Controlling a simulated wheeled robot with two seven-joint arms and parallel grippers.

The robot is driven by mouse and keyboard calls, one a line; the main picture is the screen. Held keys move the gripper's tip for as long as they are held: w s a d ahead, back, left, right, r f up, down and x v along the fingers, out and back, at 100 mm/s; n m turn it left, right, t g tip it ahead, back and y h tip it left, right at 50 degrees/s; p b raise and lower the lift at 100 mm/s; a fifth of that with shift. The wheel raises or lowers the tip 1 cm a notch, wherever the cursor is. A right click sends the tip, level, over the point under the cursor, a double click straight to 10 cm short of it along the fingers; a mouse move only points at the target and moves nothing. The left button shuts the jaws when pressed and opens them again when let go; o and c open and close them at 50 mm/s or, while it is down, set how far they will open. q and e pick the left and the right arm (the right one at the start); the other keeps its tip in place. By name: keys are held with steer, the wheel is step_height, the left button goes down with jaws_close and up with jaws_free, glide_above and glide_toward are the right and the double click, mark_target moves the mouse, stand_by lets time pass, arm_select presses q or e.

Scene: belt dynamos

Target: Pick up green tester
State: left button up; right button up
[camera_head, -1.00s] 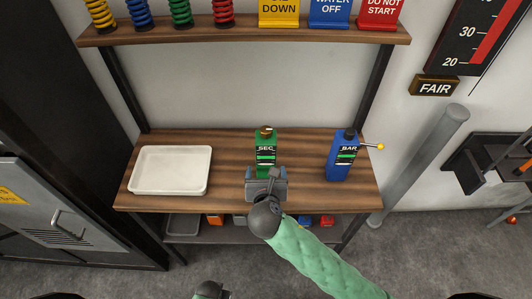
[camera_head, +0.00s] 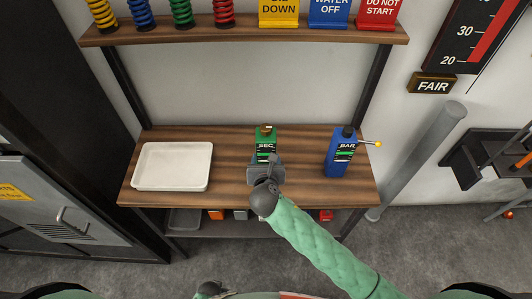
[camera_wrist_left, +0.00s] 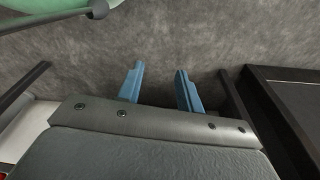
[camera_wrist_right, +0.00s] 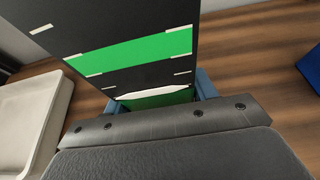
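The green tester (camera_head: 266,140), marked SEC, stands upright on the wooden shelf. My right gripper (camera_head: 266,164) is at its front, hiding its lower part. In the right wrist view the tester's dark and green face (camera_wrist_right: 130,50) fills the space ahead, with the blue fingers (camera_wrist_right: 158,96) spread on either side of its lower body. A gap at the left finger looks small; firm contact cannot be made out. My left gripper (camera_wrist_left: 160,88) is open and empty above the grey floor.
A blue tester (camera_head: 340,155) marked BAR, with a yellow-tipped rod, stands to the right. A white tray (camera_head: 173,184) lies to the left. An upper shelf (camera_head: 240,38) holds coils and signs. Bare wood lies between tray and green tester.

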mark_target(267, 152)
steer(key=c, duration=1)
steer(key=shift+r, duration=0.1)
steer(key=shift+c, duration=0.2)
